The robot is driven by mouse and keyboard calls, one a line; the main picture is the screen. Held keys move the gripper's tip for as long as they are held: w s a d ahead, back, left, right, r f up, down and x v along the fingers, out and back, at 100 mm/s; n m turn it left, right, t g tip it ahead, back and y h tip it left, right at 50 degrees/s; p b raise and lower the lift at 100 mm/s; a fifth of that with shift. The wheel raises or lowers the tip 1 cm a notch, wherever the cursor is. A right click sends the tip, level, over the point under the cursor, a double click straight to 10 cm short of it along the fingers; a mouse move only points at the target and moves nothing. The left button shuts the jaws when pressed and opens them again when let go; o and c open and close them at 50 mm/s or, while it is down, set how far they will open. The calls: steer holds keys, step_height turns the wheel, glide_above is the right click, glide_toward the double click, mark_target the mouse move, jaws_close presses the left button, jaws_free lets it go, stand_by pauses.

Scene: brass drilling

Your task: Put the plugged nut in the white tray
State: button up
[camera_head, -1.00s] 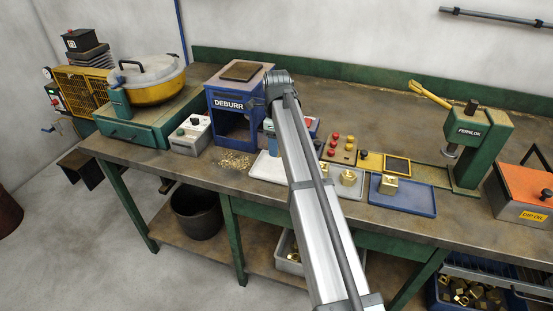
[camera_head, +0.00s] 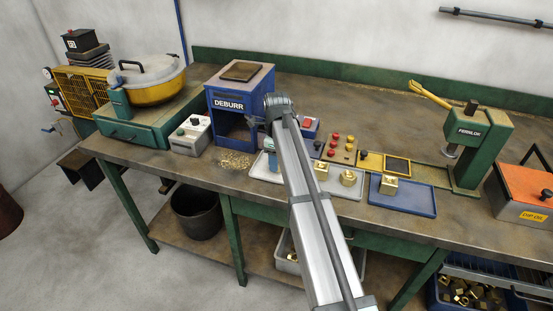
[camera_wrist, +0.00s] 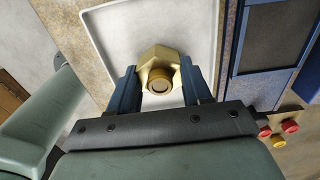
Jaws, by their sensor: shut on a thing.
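In the wrist view, my gripper (camera_wrist: 160,88) is shut on a brass nut (camera_wrist: 160,58) with a round plug showing in its end. A white tray (camera_wrist: 120,35) lies beyond and around the nut in that view. I cannot tell whether the nut touches it. In the head view, my arm covers the gripper and the held nut. Pale tray surface (camera_head: 263,171) shows left of my arm, and a tray part (camera_head: 345,195) with two brass pieces (camera_head: 348,177) shows to its right.
A blue deburr machine (camera_head: 230,118) stands behind and left of my arm. A board of red and yellow knobs (camera_head: 340,150), a blue tray (camera_head: 415,202) with a brass block (camera_head: 390,186), and a green press (camera_head: 470,150) stand to the right. A grey control box (camera_head: 190,135) stands at left.

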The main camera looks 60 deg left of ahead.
steer(key=shift+f, duration=0.1)
steer(key=o, duration=1.4)
step_height(320, 180, up, 12)
steer(key=shift+r, duration=0.15)
